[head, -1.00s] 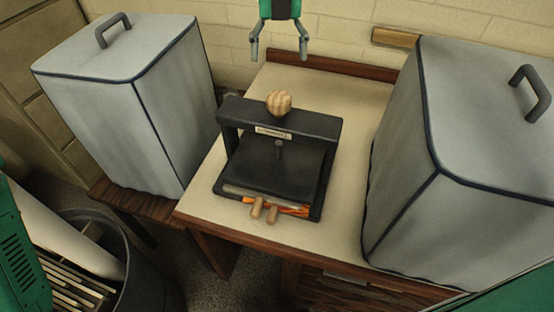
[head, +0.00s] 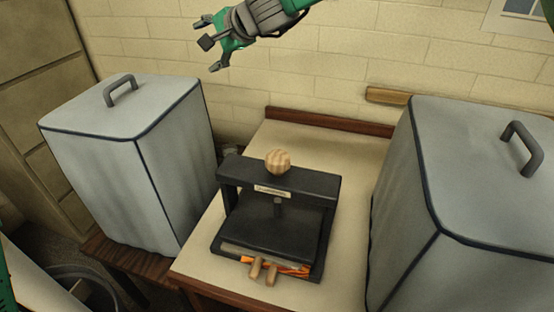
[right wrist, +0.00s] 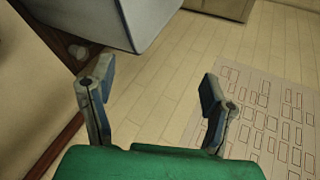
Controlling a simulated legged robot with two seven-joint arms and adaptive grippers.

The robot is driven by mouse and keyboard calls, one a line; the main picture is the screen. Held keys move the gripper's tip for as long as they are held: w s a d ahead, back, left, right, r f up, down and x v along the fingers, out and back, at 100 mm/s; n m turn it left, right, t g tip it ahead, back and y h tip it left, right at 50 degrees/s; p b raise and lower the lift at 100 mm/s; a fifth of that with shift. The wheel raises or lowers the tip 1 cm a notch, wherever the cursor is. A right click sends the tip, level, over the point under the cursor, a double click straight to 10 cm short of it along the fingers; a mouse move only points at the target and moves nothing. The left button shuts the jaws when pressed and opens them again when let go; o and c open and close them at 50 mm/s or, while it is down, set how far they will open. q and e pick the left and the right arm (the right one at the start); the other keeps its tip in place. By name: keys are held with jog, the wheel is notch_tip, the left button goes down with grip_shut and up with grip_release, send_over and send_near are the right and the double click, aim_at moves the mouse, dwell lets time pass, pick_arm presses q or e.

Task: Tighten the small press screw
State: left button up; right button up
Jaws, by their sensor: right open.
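The small press (head: 272,210) is a black frame standing on the light worktop. A round wooden knob (head: 278,161) sits on top of its crossbar, and a short dark screw (head: 278,207) shows below the bar, above the black plate. Orange patterned edges and two wooden pegs (head: 263,271) show at the press's front. My right gripper (head: 207,43) is high above and left of the press, well apart from the knob, turned sideways with its fingers to the left. It is open and empty, as the right wrist view (right wrist: 158,95) also shows. My left gripper is out of view.
Tall grey covered boxes stand left (head: 130,165) and right (head: 445,215) of the press. The worktop (head: 350,160) has a wooden back edge against a brick wall. A dark bin (head: 85,285) is at lower left. The right wrist view shows a patterned mat (right wrist: 265,120).

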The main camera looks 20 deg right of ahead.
jog(key=s+a+f+n+g, duration=0.2)
jog(key=s+f+n+g, duration=0.3)
jog(key=n, duration=0.5)
jog(key=n+g+h, duration=0.5)
jog(key=n+h, duration=0.2)
jog(key=n, duration=0.3)
send_near(278, 155)
notch_tip(278, 155, down, 11)
jog(key=shift+w+f+p, duration=0.1)
jog(key=shift+w+p, duration=0.05)
jog(key=shift+p, duration=0.45)
jog(key=c, duration=1.2)
jog(key=shift+o, duration=0.2)
jog(key=shift+r+m+p, duration=0.25)
jog(key=shift+m+p, duration=0.55)
jog(key=shift+p, duration=0.15)
jog(key=shift+m, duration=0.4)
jog(key=shift+f+m, duration=0.2)
jog(key=shift+m, duration=0.1)
